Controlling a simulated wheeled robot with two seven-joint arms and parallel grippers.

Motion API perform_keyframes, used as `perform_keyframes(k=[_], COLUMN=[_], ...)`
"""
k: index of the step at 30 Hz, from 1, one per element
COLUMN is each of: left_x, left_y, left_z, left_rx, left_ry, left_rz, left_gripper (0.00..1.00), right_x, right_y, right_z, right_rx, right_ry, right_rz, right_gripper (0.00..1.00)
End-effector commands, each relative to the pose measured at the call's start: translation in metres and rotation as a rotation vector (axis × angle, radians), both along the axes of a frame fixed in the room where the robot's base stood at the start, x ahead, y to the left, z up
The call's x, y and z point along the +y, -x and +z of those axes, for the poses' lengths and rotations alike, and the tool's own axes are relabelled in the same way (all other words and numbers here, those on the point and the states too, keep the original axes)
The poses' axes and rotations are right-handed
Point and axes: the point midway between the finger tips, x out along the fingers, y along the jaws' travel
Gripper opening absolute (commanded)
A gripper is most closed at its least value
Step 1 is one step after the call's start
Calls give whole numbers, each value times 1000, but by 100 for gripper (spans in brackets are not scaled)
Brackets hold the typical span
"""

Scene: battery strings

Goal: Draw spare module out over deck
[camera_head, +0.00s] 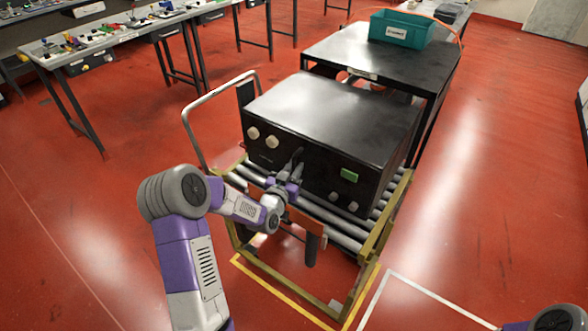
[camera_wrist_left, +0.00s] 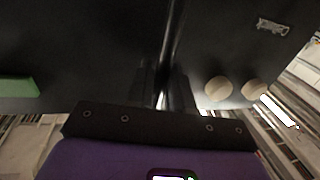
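The spare module, a large black box (camera_head: 330,108), sits level over the roller deck (camera_head: 335,232) of a yellow-framed cart. Bare rollers show in front of it. Its front face has pale knobs and a green label (camera_head: 349,175); the knobs (camera_wrist_left: 218,88) also show in the left wrist view. My left gripper (camera_head: 297,163) is at the middle of that front face. In the left wrist view its fingers (camera_wrist_left: 165,90) stand close together on a dark upright handle (camera_wrist_left: 173,45); the contact is dim. My right gripper is not in view; part of my right arm shows at bottom right.
A black table (camera_head: 385,52) with a teal bin (camera_head: 402,29) stands behind the module. The cart's pale push rail (camera_head: 190,130) rises at left. Workbenches (camera_head: 110,38) line the back left. Red floor around the cart is clear, with yellow and white lines.

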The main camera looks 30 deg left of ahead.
Motion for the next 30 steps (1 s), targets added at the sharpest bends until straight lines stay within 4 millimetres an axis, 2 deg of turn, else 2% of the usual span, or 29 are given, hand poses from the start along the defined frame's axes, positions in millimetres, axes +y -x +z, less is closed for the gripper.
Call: perform_keyframes(k=[1,3,4,13,21,29,30], left_x=[0,0,0,0,1,1,1], left_y=[0,0,0,1,15,16,15], left_z=[0,0,0,0,-3,-1,-1], left_rx=[0,0,0,0,2,4,4], left_ry=[0,0,0,0,-1,1,1], left_rz=[0,0,0,0,1,1,1], left_gripper=[12,2,0,0,0,0,26], right_x=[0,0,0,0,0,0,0], right_y=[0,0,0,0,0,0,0], right_z=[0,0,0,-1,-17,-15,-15], right_rx=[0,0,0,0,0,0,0], right_ry=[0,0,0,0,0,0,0], right_rz=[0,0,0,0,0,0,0], right_gripper=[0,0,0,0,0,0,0])
